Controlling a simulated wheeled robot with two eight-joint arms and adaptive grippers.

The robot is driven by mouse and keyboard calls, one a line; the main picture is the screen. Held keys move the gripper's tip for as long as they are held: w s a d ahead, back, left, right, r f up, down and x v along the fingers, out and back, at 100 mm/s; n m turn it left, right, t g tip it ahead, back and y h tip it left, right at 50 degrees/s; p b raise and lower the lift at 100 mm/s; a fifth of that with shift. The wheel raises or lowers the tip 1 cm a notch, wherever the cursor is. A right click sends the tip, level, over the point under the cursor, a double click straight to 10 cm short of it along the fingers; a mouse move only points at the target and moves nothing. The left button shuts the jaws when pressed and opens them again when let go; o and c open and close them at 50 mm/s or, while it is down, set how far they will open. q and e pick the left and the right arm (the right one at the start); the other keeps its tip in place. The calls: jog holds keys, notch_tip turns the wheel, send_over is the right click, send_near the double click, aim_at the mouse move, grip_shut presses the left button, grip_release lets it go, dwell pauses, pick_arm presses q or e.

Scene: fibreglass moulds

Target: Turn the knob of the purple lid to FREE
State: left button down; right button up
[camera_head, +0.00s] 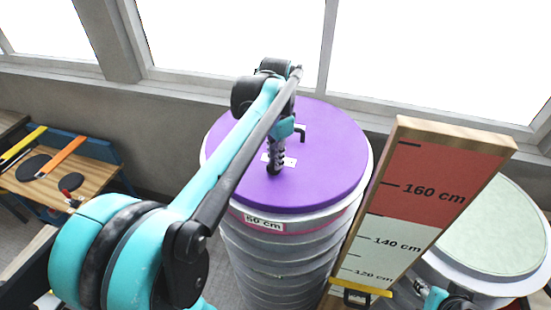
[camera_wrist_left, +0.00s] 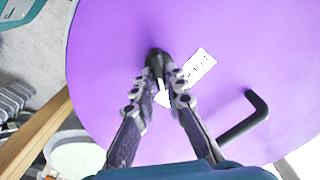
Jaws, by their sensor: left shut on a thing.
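The purple lid (camera_head: 330,165) lies on top of a tall grey ribbed cylinder. It also fills most of the left wrist view (camera_wrist_left: 110,45). My left gripper (camera_head: 272,168) reaches down to the lid near its middle. Its fingers (camera_wrist_left: 158,75) are shut on the small black knob (camera_wrist_left: 155,57), which they partly hide. A white arrow mark (camera_wrist_left: 163,97) shows between the fingers. A small white label (camera_wrist_left: 198,66) lies beside the knob; I cannot read its text. A teal and black part of my right arm shows at the bottom right; its fingers are not clear.
A bent black handle (camera_wrist_left: 245,118) stands on the lid close to the gripper. A red and white height board (camera_head: 425,190) rises right of the cylinder. A pale green-topped cylinder (camera_head: 490,230) stands further right. A wooden table (camera_head: 60,180) with tools is at left.

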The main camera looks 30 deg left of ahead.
pick_arm(q)
jog(key=shift+m, duration=0.5)
jog(key=c, duration=1.6)
grip_release()
jog(key=shift+d, duration=0.1)
jog(key=shift+o, duration=0.2)
jog(key=shift+r, duration=0.1)
notch_tip(320, 180, up, 12)
